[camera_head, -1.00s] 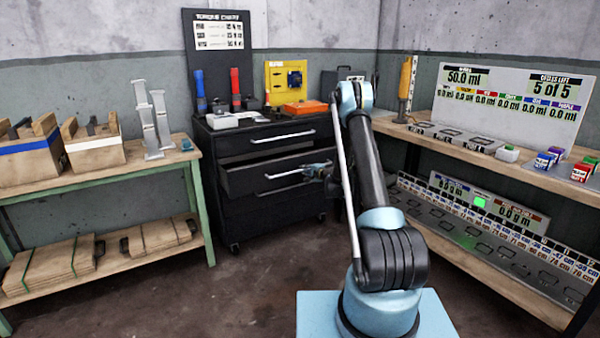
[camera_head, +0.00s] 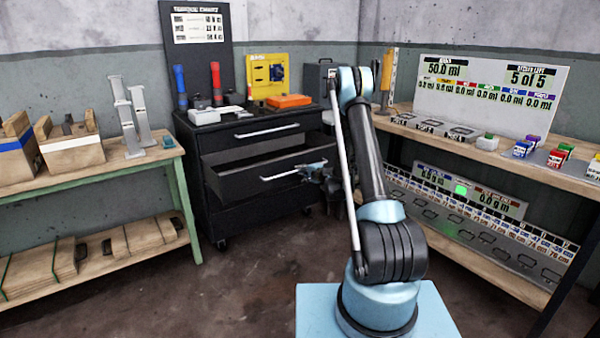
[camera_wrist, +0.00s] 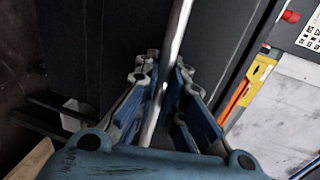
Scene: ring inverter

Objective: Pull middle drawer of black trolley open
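The black trolley (camera_head: 219,202) stands against the back wall in the head view. Its middle drawer (camera_head: 236,184) is pulled out, and its open inside shows behind the front. The drawer's silver bar handle (camera_head: 284,175) runs along the front. My gripper (camera_head: 318,170) is at the right end of this handle. In the wrist view the handle (camera_wrist: 177,38) passes between the two blue fingers of my gripper (camera_wrist: 166,72), which are closed around it. My arm hides the trolley's right side in part.
The top drawer (camera_head: 265,133) is shut. An orange case (camera_head: 289,101) and torches stand on the trolley top. A wooden bench (camera_head: 90,165) is at left and a shelf bench (camera_head: 520,168) at right. The floor (camera_head: 240,285) in front is clear.

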